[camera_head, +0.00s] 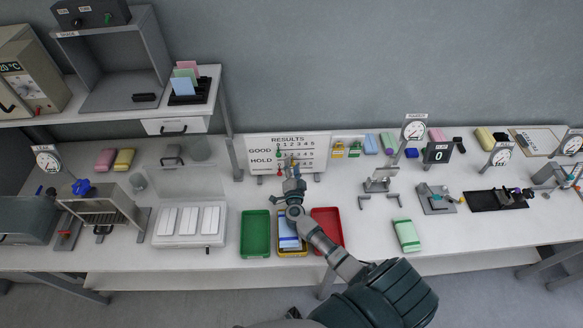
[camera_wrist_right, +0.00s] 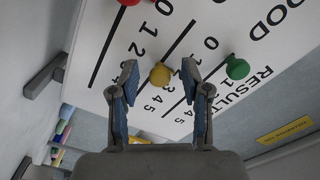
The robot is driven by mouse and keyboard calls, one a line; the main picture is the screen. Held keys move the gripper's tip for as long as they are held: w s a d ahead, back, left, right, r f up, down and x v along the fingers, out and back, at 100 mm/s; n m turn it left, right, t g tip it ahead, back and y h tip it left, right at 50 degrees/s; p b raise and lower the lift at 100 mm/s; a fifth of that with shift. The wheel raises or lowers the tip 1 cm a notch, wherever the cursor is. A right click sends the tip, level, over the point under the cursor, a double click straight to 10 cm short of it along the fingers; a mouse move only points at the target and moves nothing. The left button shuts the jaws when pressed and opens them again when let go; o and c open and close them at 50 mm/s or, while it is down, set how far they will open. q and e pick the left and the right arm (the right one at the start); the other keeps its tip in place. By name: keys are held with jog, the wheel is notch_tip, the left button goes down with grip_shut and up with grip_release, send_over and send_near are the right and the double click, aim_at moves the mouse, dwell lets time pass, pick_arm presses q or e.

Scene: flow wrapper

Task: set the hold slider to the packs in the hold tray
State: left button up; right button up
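The white results board (camera_head: 313,152) stands at the back of the table with GOOD and HOLD scales. In the right wrist view, the yellow slider knob (camera_wrist_right: 160,75) sits between the fingertips of my right gripper (camera_wrist_right: 159,76), which stay apart with gaps beside the knob. The knob is away from the 0 end; its exact number is partly hidden by the fingers. My right gripper (camera_head: 293,178) covers part of the board in the head view. The yellow tray (camera_head: 292,254) holds blue-and-white packs (camera_head: 288,239), partly hidden by my arm, so their count is unclear. My left gripper is out of view.
A green knob (camera_wrist_right: 238,68) and a red knob (camera_wrist_right: 129,2) sit on neighbouring scales. An empty green tray (camera_head: 255,235) and a red tray (camera_head: 329,229) flank the yellow one. A clear-lidded box (camera_head: 188,235) stands left, a green pack (camera_head: 406,235) right.

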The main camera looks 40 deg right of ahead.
aim_at(292, 143)
notch_tip(292, 143, up, 10)
jog(key=shift+f, duration=0.1)
dwell(0.4)
